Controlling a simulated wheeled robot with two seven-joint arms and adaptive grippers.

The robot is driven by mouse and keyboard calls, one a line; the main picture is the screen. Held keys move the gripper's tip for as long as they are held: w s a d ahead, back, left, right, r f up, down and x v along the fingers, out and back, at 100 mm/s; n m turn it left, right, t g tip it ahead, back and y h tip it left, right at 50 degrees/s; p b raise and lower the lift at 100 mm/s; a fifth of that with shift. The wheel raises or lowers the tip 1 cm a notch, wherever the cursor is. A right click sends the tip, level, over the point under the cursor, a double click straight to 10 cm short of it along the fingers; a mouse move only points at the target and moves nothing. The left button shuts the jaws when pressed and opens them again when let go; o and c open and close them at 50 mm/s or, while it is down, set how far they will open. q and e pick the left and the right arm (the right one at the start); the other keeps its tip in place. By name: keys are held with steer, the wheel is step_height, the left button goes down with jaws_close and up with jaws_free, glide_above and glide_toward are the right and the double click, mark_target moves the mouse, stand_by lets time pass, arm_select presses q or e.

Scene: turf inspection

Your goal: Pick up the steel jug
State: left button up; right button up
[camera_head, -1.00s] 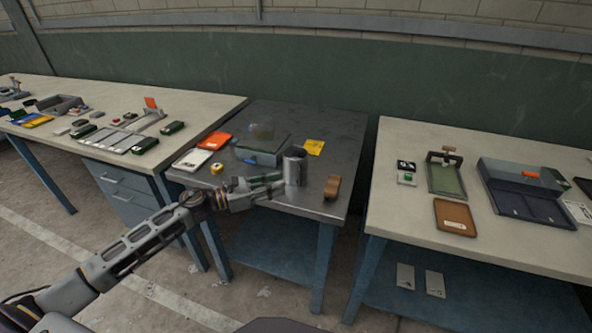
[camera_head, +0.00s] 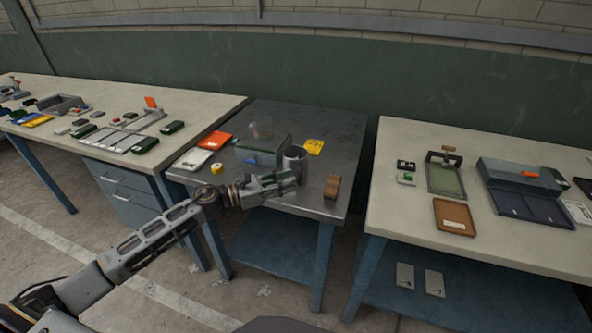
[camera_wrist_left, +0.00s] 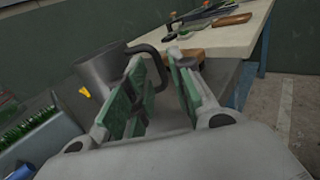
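My right gripper is not in view.
A yellow tape roll (camera_head: 217,168) lies left. A yellow card (camera_head: 314,147) lies behind. Tables flank both sides.

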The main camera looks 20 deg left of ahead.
mark_target(300, 183)
arm_select(q)
steer(key=shift+d, duration=0.1)
steer(key=shift+w+d, duration=0.2)
steer(key=shift+w, duration=0.1)
steer(key=shift+w+d+f, duration=0.15)
steer(key=shift+w+d, duration=0.2)
steer(key=shift+w, duration=0.05)
steer(key=shift+x, duration=1.15)
steer(key=shift+w+d+f+p, duration=0.1)
steer(key=shift+w+d+p, duration=0.15)
steer(key=shift+d+p, duration=0.05)
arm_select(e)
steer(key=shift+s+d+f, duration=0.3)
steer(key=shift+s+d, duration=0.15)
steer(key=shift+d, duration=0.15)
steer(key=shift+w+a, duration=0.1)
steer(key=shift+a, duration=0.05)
